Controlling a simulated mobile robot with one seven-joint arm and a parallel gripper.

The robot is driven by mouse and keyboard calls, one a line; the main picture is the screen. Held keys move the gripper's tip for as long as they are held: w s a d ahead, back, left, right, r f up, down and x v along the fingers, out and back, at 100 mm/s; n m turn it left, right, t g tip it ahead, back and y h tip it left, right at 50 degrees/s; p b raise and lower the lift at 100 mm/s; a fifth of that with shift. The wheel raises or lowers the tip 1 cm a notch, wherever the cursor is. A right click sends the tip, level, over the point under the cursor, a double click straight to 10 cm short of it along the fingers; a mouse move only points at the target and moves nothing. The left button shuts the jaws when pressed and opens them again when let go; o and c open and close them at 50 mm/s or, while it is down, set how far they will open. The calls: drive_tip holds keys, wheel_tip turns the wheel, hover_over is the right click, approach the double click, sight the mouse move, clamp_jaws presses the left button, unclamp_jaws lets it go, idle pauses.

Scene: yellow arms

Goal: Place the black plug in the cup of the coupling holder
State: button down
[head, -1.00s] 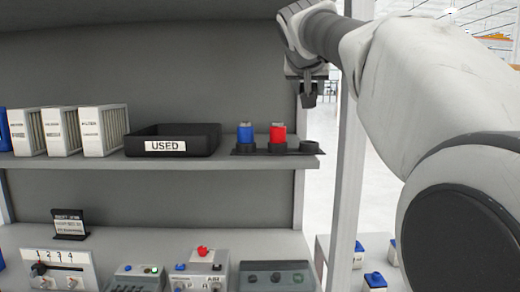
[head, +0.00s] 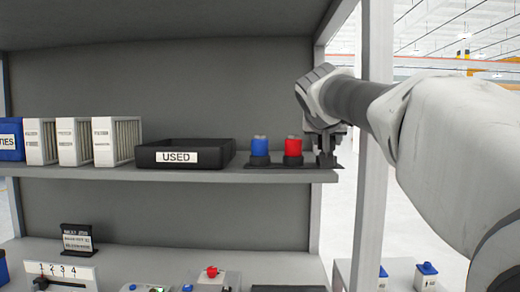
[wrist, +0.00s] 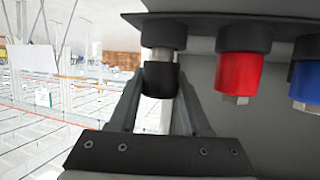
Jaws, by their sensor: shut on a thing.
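The coupling holder (head: 295,166) is a dark plate at the shelf's right end, also along the top of the wrist view (wrist: 200,18), which looks inverted. A blue coupling (head: 259,145) and a red coupling (head: 293,146) stand in its cups. My gripper (head: 326,158) is at the right-end cup (wrist: 164,32). In the wrist view my gripper (wrist: 160,82) is shut on the black plug (wrist: 158,80). The plug's silver end (wrist: 160,56) lines up with that cup and meets its mouth; I cannot tell how deep it sits. In the head view, my gripper hides the plug.
A black bin marked USED (head: 185,153) and several white boxes (head: 113,141) stand left on the shelf (head: 200,177). A grey upright post (head: 374,170) is close right of my gripper. The lower bench (head: 190,262) holds control boxes and a black sign (head: 77,239).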

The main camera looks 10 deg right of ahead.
drive_tip(key=shift+f, duration=0.45)
drive_tip(key=shift+f, duration=0.25)
drive_tip(key=shift+c, duration=1.8)
unclamp_jaws()
drive_tip(key=shift+r, duration=0.1)
